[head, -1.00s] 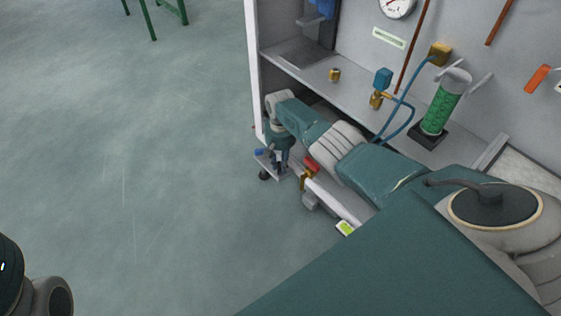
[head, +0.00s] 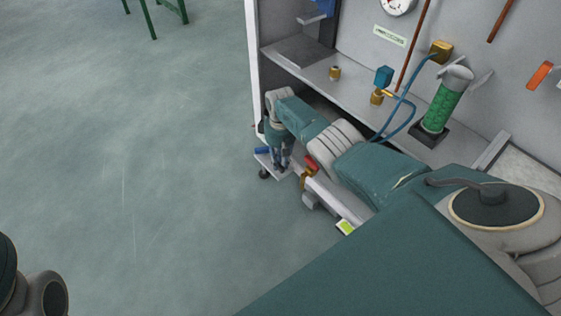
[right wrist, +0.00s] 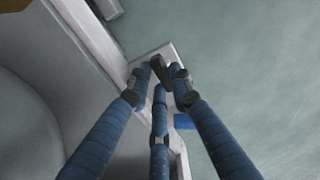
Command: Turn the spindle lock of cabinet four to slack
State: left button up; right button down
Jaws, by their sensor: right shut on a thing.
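A small dark knob (right wrist: 162,72), which looks like the spindle lock, stands on a pale plate at the cabinet's front corner in the right wrist view. My right gripper (right wrist: 162,84) has its blue fingers closed around it, with fingertips touching its sides. In the head view my right gripper (head: 281,163) points down onto the plate (head: 265,162) at the cabinet's lower left corner, and the fingers hide the knob. I cannot read the knob's setting. Only part of my left arm shows at the lower left; its gripper is out of view.
A blue handle (head: 262,151) sits beside the gripper, and a red-topped brass valve (head: 310,164) is just right of it. The cabinet shelf (head: 350,103) carries brass fittings, a blue hose and a green cylinder (head: 441,107). Open floor (head: 150,180) lies to the left.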

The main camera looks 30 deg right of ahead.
aim_at(280, 164)
dwell(0.4)
jog(key=c, duration=1.5)
grip_release()
jog(key=shift+c, duration=0.2)
notch_tip(280, 164, up, 12)
